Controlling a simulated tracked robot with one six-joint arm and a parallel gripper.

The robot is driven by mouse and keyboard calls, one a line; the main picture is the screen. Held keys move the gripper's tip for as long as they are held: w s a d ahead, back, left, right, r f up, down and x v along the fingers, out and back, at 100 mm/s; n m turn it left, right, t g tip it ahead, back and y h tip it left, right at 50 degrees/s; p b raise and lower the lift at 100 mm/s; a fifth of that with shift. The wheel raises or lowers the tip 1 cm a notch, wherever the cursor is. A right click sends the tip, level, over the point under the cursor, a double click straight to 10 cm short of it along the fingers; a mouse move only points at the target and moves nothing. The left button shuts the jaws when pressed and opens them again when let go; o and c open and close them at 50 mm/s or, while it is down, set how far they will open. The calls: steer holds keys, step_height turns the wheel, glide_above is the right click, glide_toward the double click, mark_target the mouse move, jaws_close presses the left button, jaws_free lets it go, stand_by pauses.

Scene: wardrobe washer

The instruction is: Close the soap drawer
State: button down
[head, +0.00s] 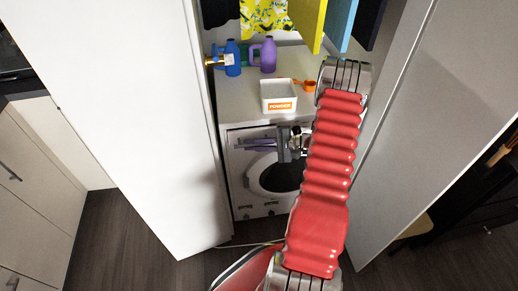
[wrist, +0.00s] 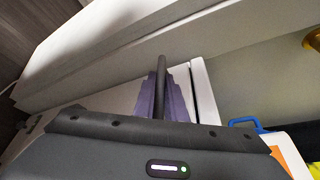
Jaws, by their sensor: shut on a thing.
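The soap drawer (head: 256,144) is purple and sticks out from the upper front of the white washing machine (head: 236,170), left of the round door. Purple parts of the drawer also show in the wrist view (wrist: 178,104), on both sides of a dark finger. My gripper (head: 284,144) is at the right end of the drawer in the head view and is shut on it. The exact contact is small in the head view and partly hidden behind the gripper body in the wrist view.
A white powder box (head: 279,97), an orange scoop (head: 304,86), a purple bottle (head: 268,55) and a blue bottle (head: 232,58) stand on the machine's top. White wardrobe doors (head: 130,100) flank the machine on both sides, leaving a narrow space. Clothes hang above.

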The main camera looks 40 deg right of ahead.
steer(key=c, duration=2.2)
jaws_free()
steer(key=shift+s+a+f, duration=0.1)
steer(key=shift+a+f, duration=0.05)
steer(key=shift+f, duration=0.1)
steer(key=o, duration=0.4)
steer(key=shift+r, duration=0.15)
steer(key=v, duration=1.3)
steer(key=shift+s+d, duration=0.15)
steer(key=shift+d, duration=0.15)
